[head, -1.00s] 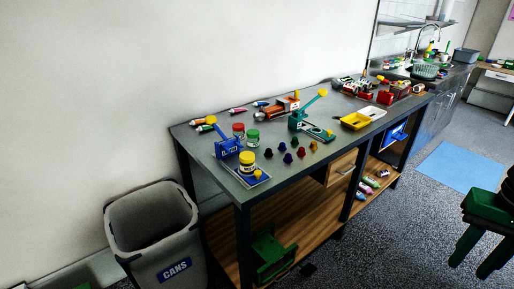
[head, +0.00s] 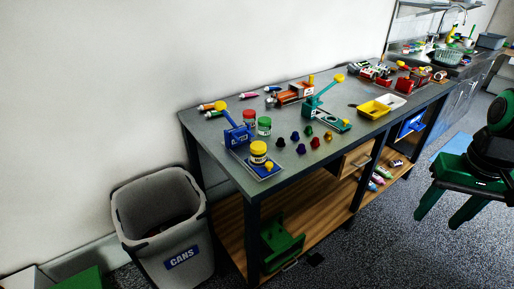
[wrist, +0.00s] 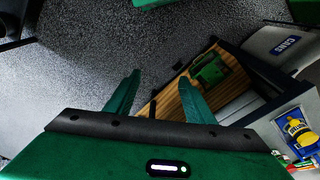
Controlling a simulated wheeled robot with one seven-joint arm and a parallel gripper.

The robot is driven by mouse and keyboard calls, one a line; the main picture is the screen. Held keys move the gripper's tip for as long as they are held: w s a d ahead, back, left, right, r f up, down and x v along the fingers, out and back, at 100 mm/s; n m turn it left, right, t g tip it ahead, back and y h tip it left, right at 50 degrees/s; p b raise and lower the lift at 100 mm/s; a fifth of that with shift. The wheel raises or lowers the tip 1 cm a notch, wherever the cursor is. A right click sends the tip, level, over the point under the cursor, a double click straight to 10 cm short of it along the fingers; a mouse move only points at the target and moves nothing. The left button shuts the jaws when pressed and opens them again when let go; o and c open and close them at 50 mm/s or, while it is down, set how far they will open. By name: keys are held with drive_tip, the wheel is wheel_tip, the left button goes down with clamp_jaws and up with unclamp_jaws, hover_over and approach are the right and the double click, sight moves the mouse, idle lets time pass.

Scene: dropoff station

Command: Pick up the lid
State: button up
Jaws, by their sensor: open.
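No loose lid can be told apart with certainty. Three jars stand at the near left of the bench, each with a lid-like coloured top: a red jar (head: 249,118), a green jar (head: 264,126) and a yellow jar (head: 258,153). The yellow jar stands on a blue and grey base; it also shows at the right edge of the wrist view (wrist: 299,132). My gripper (head: 438,220) is at the right, well away from the bench top. In the wrist view my gripper (wrist: 159,75) is open and empty, its two green fingers apart over the floor and lower shelf.
The metal bench (head: 222,163) carries small coloured knobs (head: 296,142), a blue lever press (head: 235,133), a teal lever press (head: 322,115), and yellow (head: 374,109) and white trays. A grey CANS bin (head: 160,215) stands at its near left end. Floor at the right is open.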

drive_tip(key=w+a+n+t, duration=0.1)
drive_tip(key=w+a+n, duration=0.15)
drive_tip(key=w, duration=0.35)
drive_tip(key=n+t+y, duration=0.3)
drive_tip(key=n+y, duration=0.8)
drive_tip(key=n, duration=0.2)
approach(254, 145)
drive_tip(key=s+f, duration=0.1)
drive_tip(key=f, duration=0.1)
drive_tip(key=s+f, duration=0.2)
drive_tip(key=f, duration=0.1)
drive_tip(key=s+f, duration=0.1)
drive_tip(key=f, duration=0.1)
drive_tip(key=shift+s+d+f, duration=0.15)
drive_tip(key=shift+s+f, duration=0.1)
drive_tip(key=shift+s, duration=0.05)
drive_tip(key=w+r+t+y, duration=0.1)
drive_tip(key=w, duration=0.1)
drive_tip(key=w+a+r+t+y, duration=0.1)
drive_tip(key=shift+w+a+r+t, duration=0.1)
drive_tip(key=shift+w+r+t, duration=0.15)
drive_tip(key=shift+w+t, duration=0.15)
drive_tip(key=shift+w+r, duration=0.3)
drive_tip(key=shift+w, duration=0.2)
drive_tip(key=shift+t, duration=0.4)
drive_tip(key=x, duration=1)
drive_tip(key=shift+a+r, duration=0.2)
drive_tip(key=shift+a, duration=0.15)
drive_tip(key=shift+c, duration=0.7)
